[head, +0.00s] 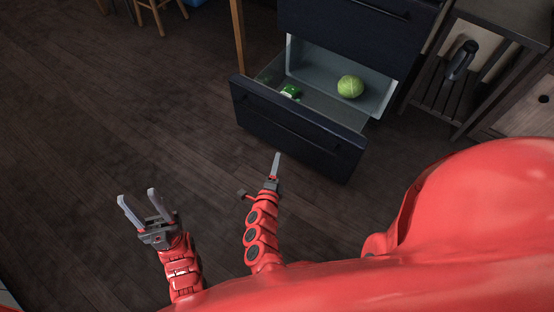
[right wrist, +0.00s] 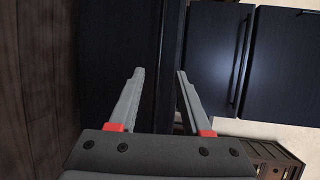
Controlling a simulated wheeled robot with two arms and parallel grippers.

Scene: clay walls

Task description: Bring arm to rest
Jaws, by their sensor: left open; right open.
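My left gripper (head: 137,207) is at the lower left of the head view, open and empty above the bare floor. My right gripper (head: 276,165) is further right, in front of the open drawer and apart from its front in that view. It is seen edge-on there. In the right wrist view its two fingers (right wrist: 157,88) are spread with nothing between them, and dark cabinet fronts lie beyond.
The open dark drawer (head: 292,133) juts out over the floor, with a round green cabbage (head: 350,86) and a green package (head: 291,91) inside. A dark metal shelf stand (head: 445,93) stands to its right. The wooden floor (head: 90,120) at left is clear.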

